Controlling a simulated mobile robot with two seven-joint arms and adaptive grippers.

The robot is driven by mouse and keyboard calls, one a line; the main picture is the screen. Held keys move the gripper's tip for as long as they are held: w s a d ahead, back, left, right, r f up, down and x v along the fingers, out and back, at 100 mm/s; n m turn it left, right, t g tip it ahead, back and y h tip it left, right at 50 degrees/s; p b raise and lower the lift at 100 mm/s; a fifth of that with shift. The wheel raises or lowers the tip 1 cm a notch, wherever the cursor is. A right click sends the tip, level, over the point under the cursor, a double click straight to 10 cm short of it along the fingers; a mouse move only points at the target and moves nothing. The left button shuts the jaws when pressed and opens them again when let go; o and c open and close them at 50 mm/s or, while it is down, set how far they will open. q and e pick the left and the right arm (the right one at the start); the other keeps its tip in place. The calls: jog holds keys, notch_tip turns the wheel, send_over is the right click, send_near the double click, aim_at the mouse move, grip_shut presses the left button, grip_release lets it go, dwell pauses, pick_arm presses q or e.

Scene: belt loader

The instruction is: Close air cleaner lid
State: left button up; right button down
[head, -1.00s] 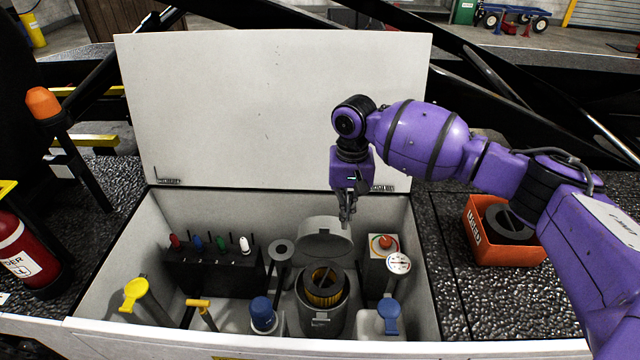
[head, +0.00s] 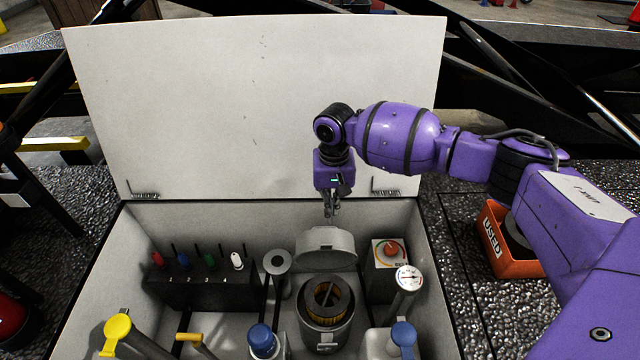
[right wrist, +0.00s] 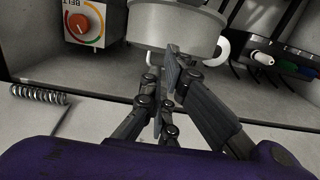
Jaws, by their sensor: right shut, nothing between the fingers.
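The air cleaner (head: 326,328) is a grey canister inside the white box, with a yellow pleated filter (head: 325,296) in it. Its grey lid (head: 328,246) stands raised and open at the canister's back. My right gripper (head: 329,213) is shut and empty, pointing down just above and behind the lid's top edge, in front of the box's raised cover. In the right wrist view the fingertips (right wrist: 172,70) overlap the underside of the picture of the lid (right wrist: 175,28); whether they touch it I cannot tell. My left gripper is not in view.
The white box cover (head: 260,100) stands open behind. Inside the box are a belt dial (head: 390,252), a gauge (head: 408,278), several coloured levers (head: 197,262), and blue (head: 261,338) and yellow (head: 117,328) caps. An orange USED bin (head: 497,243) stands at right.

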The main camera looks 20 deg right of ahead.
aim_at(333, 235)
jog(key=s+f, duration=0.1)
jog(key=s+a+f+p, duration=0.1)
jog(key=s, duration=0.1)
jog(key=shift+s+f, duration=0.1)
jog(key=shift+s, duration=0.15)
jog(key=shift+s+f, duration=0.2)
jog(key=shift+s, duration=0.1)
jog(key=shift+f, duration=0.1)
jog(key=shift+s, duration=0.1)
